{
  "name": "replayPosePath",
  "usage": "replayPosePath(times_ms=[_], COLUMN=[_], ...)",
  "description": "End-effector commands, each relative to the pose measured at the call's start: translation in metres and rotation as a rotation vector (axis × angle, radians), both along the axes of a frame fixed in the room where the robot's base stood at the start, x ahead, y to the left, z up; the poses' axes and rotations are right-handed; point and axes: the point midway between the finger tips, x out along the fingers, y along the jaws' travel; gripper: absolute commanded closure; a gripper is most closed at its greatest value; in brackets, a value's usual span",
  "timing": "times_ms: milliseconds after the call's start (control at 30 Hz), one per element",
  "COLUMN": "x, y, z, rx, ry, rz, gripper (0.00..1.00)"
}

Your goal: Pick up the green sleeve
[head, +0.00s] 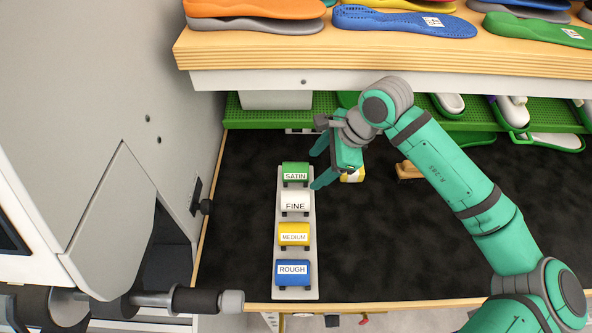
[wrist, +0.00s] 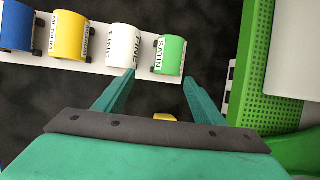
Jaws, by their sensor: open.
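The green sleeve (head: 295,171), labelled SATIN, sits at the far end of a light grey rack (head: 297,219) on the black mat. My gripper (head: 314,170) is open and empty, just to the right of the green sleeve in the head view. In the wrist view the green sleeve (wrist: 171,54) lies ahead of my gripper (wrist: 158,76), between the lines of the two fingers. One finger's tip is close to the white sleeve's edge; whether they touch I cannot tell.
The white FINE (head: 295,203), yellow MEDIUM (head: 293,235) and blue ROUGH (head: 293,272) sleeves share the rack. A grey machine (head: 100,100) stands at left. A wooden shelf (head: 380,55) with insoles overhangs the back. A brush (head: 408,171) lies right of my gripper; black mat is free at right.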

Motion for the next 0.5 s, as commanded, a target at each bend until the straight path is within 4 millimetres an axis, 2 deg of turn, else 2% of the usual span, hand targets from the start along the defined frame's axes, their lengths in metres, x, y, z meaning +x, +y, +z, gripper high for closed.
replayPosePath(times_ms=[100, 200, 500], x=[0.008, 0.013, 0.017], y=[0.019, 0.029, 0.038], z=[0.0, 0.0, -0.008], rx=[0.0, 0.001, 0.002], ry=[0.001, 0.0, 0.002], rz=[0.003, 0.002, -0.002], gripper=[0.37, 0.37, 0.37])
